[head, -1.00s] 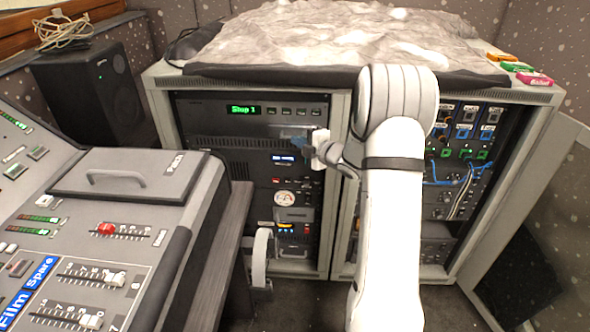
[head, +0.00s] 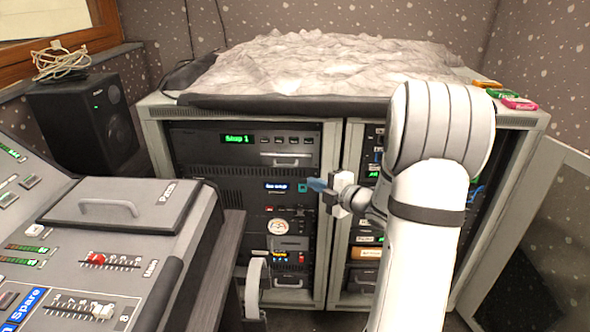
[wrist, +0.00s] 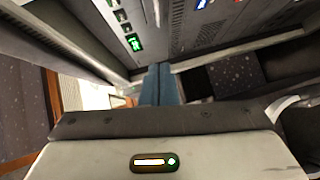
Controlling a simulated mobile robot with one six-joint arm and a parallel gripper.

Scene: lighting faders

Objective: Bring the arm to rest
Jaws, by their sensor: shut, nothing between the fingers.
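My white arm rises at the right of the head view, bent at the top, in front of the equipment rack (head: 335,215). My gripper (head: 315,184) points left, in front of the rack's left bay. Its blue fingers are together and hold nothing. In the wrist view, the two blue fingers of my gripper (wrist: 159,84) lie side by side with no gap. The rack front, with a green lit display (wrist: 134,42), shows beyond them. I cannot tell how far the fingertips are from the rack.
The lighting desk (head: 130,240) with faders, including a red-capped fader (head: 97,259), fills the lower left. A black speaker (head: 85,120) stands behind it. A crumpled grey cover (head: 320,65) lies on the rack. Coloured tags (head: 503,93) sit at its right. A cable bundle (head: 62,62) lies upper left.

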